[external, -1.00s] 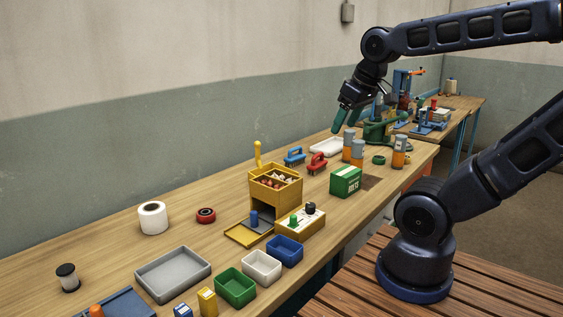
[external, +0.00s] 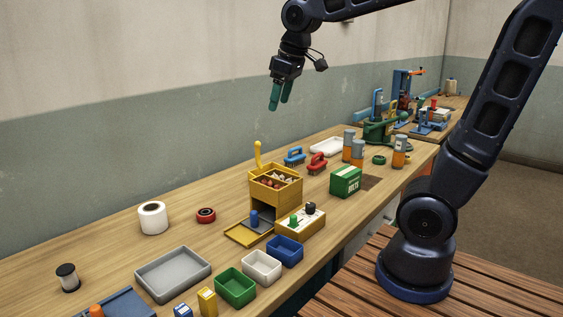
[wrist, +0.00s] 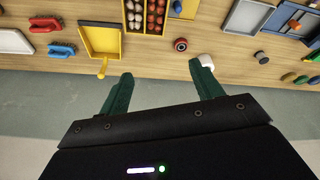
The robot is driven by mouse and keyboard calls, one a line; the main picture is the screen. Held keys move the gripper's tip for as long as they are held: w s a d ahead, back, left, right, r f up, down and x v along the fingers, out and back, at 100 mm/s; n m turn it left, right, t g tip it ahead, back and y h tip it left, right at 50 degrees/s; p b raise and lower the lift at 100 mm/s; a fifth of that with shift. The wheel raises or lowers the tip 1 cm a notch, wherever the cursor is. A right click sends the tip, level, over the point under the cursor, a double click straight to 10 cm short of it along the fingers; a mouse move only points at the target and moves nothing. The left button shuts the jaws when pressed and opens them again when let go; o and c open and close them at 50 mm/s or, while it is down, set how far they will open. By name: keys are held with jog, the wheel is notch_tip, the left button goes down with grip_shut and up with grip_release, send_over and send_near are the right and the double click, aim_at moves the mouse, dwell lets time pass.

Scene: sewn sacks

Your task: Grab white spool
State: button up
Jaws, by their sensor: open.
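A white spool (external: 153,221) with a dark core stands upright on the left part of the workbench, near the wall. In the wrist view the white spool (wrist: 207,59) shows just past the tip of the right finger, which partly covers it. My gripper (external: 279,96) is open and empty, high above the bench and to the right of the spool. Its two green fingers (wrist: 160,73) are spread in the wrist view.
A red roll (external: 206,215) lies right of the white spool. A grey tray (external: 173,275) and small green, white and blue bins line the front. A yellow box (external: 276,190) with a raised yellow handle stands mid-bench. Bare wood surrounds the white spool.

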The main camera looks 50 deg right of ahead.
jog(key=w+a+f+n+g, duration=0.1)
jog(key=w+a+n, duration=0.2)
jog(key=w+a, duration=0.95)
jog(key=n+g, duration=0.2)
jog(key=n, duration=0.6)
send_over(65, 268)
jog(key=shift+h, duration=0.3)
jog(key=f, duration=2.4)
jog(key=shift+s+d+f, duration=0.1)
jog(key=shift+s+d, duration=0.05)
jog(key=shift+d, duration=0.15)
jog(key=shift+s+a+f, duration=0.1)
jog(key=shift+a+f, duration=0.3)
jog(key=shift+f, duration=0.1)
notch_tip(65, 268, down, 5)
jog(key=shift+f, duration=0.15)
jog(key=shift+w+d+f, duration=0.1)
jog(key=shift+f, duration=1.2)
jog(key=shift+w+f, duration=0.1)
jog(key=shift+f, duration=1.2)
jog(key=c, duration=1.1)
